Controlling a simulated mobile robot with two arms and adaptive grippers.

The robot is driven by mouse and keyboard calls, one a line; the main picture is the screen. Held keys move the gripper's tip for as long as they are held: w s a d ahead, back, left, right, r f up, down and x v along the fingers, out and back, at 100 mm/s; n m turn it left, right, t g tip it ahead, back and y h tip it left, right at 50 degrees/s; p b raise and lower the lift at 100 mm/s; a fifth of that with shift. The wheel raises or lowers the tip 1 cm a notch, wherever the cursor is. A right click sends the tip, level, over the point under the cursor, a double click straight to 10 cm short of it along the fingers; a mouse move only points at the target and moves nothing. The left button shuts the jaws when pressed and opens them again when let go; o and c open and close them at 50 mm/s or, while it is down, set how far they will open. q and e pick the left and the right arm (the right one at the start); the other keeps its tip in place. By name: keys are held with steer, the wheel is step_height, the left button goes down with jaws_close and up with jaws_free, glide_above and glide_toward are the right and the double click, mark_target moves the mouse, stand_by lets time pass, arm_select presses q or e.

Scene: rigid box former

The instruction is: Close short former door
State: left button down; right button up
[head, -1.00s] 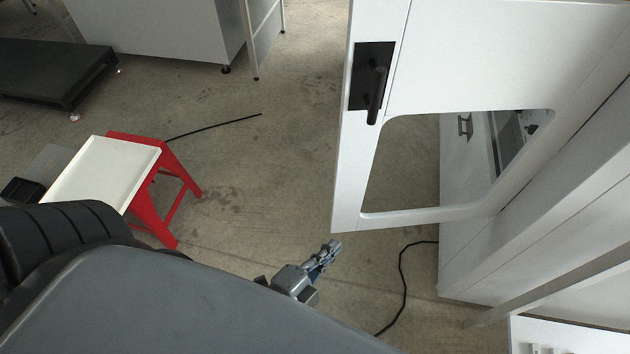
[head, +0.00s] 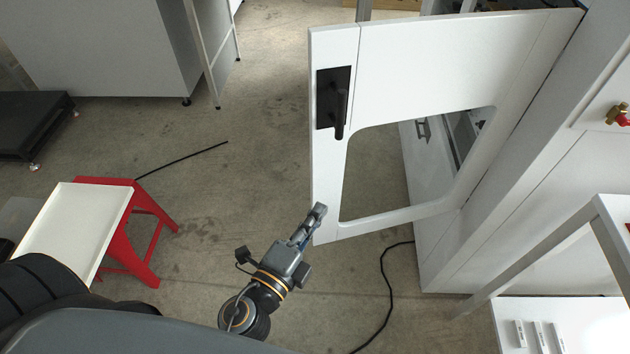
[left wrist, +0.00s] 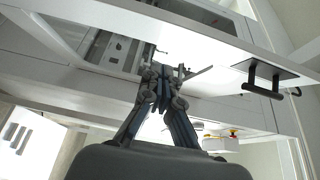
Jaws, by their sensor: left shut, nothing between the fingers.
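The short former door (head: 440,65) is a white panel with a large rounded window opening, standing open out from the white machine (head: 520,170). A black handle (head: 338,105) on a black plate sits near its free edge. My left gripper (head: 318,212) is shut and empty at the lower corner of the door's free edge. It appears very close to the panel; I cannot tell whether it touches. In the left wrist view the gripper (left wrist: 162,78) is shut below the door panel (left wrist: 150,22), with the door handle (left wrist: 263,80) to its right. My right gripper is not in view.
A red stand with a white tray top (head: 65,225) is at the left. A black cable (head: 384,270) lies on the floor below the door. A white frame post (head: 550,255) stands at the right.

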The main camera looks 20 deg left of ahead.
mark_target(325, 178)
arm_select(q)
steer(key=shift+w+a+p, duration=0.3)
steer(key=shift+w, duration=0.55)
steer(key=shift+w+a+p, duration=0.3)
steer(key=shift+w+a, duration=0.05)
steer(key=shift+w, duration=0.55)
steer(key=shift+w+a+p, duration=0.3)
steer(key=shift+w, duration=0.55)
steer(key=shift+w, duration=0.1)
